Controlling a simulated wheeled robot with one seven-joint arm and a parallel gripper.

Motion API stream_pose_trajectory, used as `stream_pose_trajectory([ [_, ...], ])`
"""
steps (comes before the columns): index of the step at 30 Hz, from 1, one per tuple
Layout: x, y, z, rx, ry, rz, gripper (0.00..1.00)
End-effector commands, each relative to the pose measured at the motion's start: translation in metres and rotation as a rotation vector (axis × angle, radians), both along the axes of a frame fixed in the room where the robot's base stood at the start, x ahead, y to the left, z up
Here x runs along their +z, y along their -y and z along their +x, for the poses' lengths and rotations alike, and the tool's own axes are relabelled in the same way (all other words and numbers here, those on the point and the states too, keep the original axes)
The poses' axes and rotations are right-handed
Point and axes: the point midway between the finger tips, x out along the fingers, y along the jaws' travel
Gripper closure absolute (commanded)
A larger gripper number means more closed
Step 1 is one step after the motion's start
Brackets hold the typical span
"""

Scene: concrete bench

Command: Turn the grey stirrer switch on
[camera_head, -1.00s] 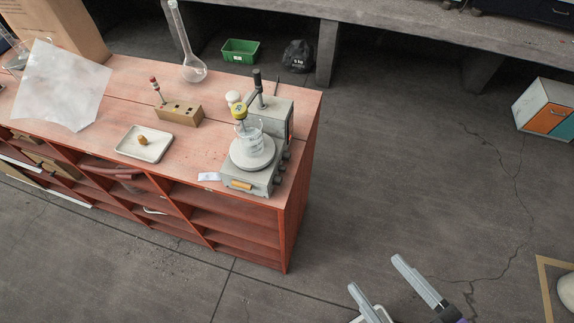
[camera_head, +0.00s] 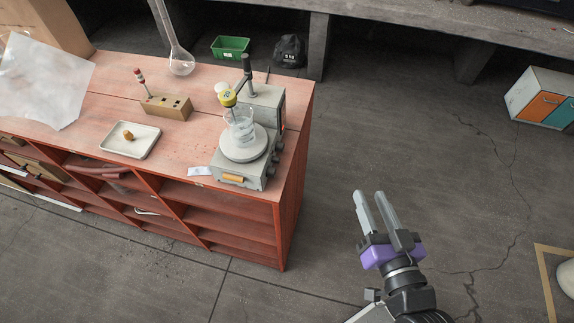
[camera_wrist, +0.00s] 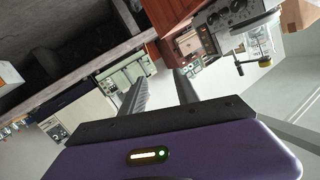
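The grey stirrer (camera_head: 252,179) stands at the right end of the red bench, with a round plate and a glass beaker (camera_head: 238,128) on it. Small dark controls (camera_head: 277,158) line its right side; which is the switch, and its position, are too small to tell. In the wrist view the stirrer (camera_wrist: 226,20) is upper right, turned sideways, with its knobbed panel showing. My gripper (camera_head: 370,194) is in the air right of the bench, apart from the stirrer. Its fingers are parted and empty; they also show in the wrist view (camera_wrist: 160,80).
The red bench (camera_head: 190,140) also holds a white tray (camera_head: 115,145), a wooden block (camera_head: 167,106) and a round flask (camera_head: 181,62). A concrete bench (camera_head: 400,22) runs along the back.

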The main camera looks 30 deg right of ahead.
Motion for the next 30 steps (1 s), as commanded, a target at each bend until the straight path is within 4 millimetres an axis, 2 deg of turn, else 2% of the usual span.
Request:
stream_pose_trajectory([
  [1,-0.017,0.015,0.017,-0.031,0.008,0.049,0.63],
  [3,-0.038,0.029,0.038,-0.048,0.004,0.130,0.63],
  [9,-0.083,0.063,0.103,-0.007,0.000,0.357,0.63],
  [13,-0.096,0.077,0.144,0.104,0.001,0.495,0.63],
  [16,-0.094,0.081,0.171,0.244,0.006,0.587,0.63],
  [18,-0.086,0.077,0.183,0.377,0.008,0.642,0.63],
  [20,-0.077,0.067,0.188,0.501,0.010,0.680,0.63],
  [23,-0.062,0.038,0.184,0.713,0.011,0.727,0.63],
  [27,-0.052,-0.007,0.161,0.945,0.016,0.775,0.63],
  [30,-0.046,-0.022,0.149,1.031,0.020,0.769,0.63],
])
